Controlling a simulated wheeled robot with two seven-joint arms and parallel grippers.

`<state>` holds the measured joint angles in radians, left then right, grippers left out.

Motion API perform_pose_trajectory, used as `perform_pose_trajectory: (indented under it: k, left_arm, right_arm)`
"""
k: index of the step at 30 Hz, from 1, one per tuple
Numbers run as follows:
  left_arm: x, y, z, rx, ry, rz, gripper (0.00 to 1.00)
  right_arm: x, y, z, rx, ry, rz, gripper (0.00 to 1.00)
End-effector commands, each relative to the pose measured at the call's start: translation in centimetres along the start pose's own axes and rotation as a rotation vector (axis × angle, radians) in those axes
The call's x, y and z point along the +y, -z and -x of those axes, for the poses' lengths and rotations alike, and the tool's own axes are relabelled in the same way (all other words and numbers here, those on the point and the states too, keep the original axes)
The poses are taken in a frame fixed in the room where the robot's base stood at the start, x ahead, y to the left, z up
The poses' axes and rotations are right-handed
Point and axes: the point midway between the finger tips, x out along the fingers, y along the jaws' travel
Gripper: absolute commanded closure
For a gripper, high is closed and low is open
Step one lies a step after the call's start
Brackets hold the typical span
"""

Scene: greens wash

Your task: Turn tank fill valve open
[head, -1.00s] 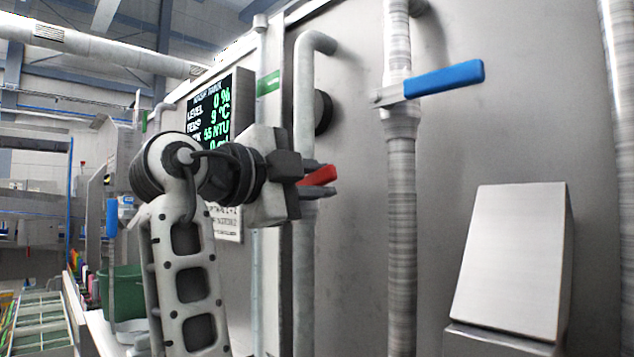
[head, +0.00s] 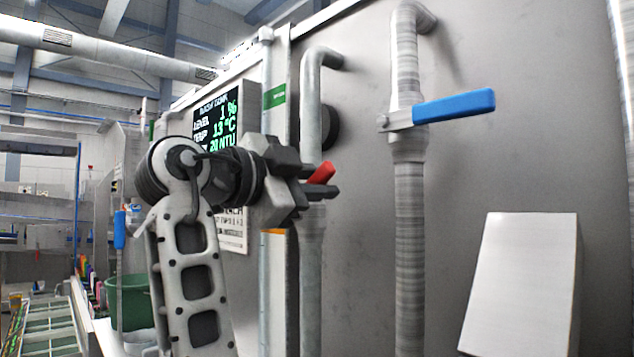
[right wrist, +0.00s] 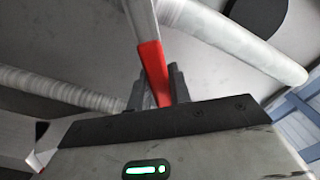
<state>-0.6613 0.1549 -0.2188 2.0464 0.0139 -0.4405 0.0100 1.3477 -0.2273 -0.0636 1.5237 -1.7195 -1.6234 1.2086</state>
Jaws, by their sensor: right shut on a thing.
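A red valve lever (head: 322,172) sits on a grey vertical pipe (head: 312,260) against the tank wall. My right gripper (head: 318,182) is shut on this lever, which slants up to the right in the head view. In the right wrist view the red lever (right wrist: 152,68) runs between the two dark fingers (right wrist: 158,90). The valve body is mostly hidden behind the gripper. A display (head: 214,118) behind my wrist reads level 1 %, 13 °C and 20 NTU. My left gripper is not in view.
A thicker pipe (head: 410,230) with a blue lever (head: 453,107) stands to the right. A pale box-like panel (head: 520,280) projects at the lower right. A green bin (head: 131,300) and a blue-handled valve (head: 120,230) are at the left.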

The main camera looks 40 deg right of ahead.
Motion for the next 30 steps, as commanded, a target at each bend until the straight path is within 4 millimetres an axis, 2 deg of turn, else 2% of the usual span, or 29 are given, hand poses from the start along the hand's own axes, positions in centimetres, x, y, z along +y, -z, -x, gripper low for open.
perform_pose_trajectory:
  k: [3, 4, 6, 14, 19, 23, 30]
  left_arm:
    - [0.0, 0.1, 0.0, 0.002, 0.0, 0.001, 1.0]
    - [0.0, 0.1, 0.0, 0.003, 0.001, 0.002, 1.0]
    - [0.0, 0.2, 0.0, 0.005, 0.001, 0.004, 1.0]
    - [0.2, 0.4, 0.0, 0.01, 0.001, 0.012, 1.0]
    - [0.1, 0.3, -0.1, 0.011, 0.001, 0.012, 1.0]
    - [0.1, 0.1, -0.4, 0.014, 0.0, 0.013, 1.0]
    - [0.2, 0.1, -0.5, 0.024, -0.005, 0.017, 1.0]
  right_arm:
    - [0.0, 0.0, 0.0, -0.001, 0.001, 0.0, 1.0]
    - [0.0, 0.0, 0.0, -0.001, 0.001, 0.0, 0.75]
    - [0.0, 0.0, 0.0, -0.001, 0.001, -0.001, 0.58]
    - [0.0, 0.0, 0.1, 0.0, 0.001, -0.001, 0.58]
    - [0.0, -0.1, 1.3, -0.002, 0.002, -0.001, 0.58]
    - [0.1, -0.1, 3.7, -0.003, 0.004, 0.0, 0.58]
    - [0.0, 0.0, 9.7, -0.002, 0.005, -0.001, 0.58]
